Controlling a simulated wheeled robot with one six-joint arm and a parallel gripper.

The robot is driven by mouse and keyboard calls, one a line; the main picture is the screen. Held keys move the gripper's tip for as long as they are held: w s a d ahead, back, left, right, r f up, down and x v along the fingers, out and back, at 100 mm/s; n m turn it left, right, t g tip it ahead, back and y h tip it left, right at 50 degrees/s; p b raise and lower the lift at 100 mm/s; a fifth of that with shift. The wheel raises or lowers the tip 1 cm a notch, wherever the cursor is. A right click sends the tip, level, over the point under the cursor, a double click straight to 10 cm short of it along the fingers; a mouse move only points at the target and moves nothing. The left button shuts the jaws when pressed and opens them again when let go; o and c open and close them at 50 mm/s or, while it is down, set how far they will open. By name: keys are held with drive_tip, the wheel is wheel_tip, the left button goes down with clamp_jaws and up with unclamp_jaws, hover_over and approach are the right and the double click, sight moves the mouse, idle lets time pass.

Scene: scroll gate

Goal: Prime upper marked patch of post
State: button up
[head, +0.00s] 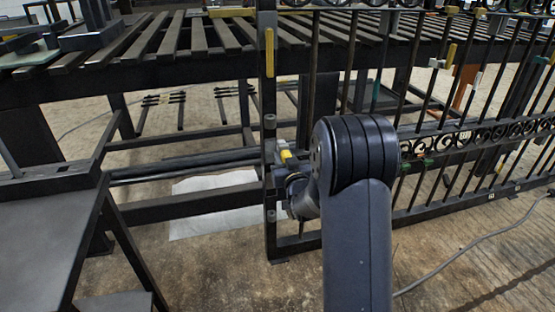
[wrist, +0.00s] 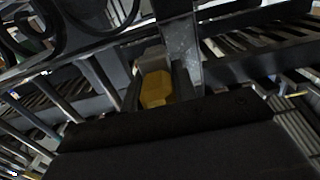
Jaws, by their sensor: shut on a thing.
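The dark upright post (head: 268,95) at the near end of the scroll gate stands left of my arm in the head view. A yellow strip (head: 269,52) shows high on it; small grey patches show at mid-height (head: 270,122) and lower down (head: 271,215). My gripper (head: 288,172) is beside the post at about mid-height, mostly hidden behind my arm. It is shut on a yellow-handled tool (head: 289,157). In the wrist view the tool's yellow block (wrist: 157,88) with a grey end sits between the fingers. A grey metal upright (wrist: 180,48) rises just beyond it. Whether the tool touches the post cannot be told.
The scroll gate (head: 440,145) with bars and yellow clamps extends right. A slatted steel table (head: 190,40) stands behind. A dark bench (head: 45,225) is at left. A white sheet (head: 215,205) lies on the floor, and a cable (head: 470,245) runs at right.

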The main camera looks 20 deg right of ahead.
drive_tip(key=shift+w+r, duration=0.1)
drive_tip(key=shift+r, duration=0.65)
drive_tip(key=shift+a, duration=3.2)
drive_tip(key=s, duration=0.6)
drive_tip(key=shift+f, duration=0.1)
drive_tip(key=s, duration=0.3)
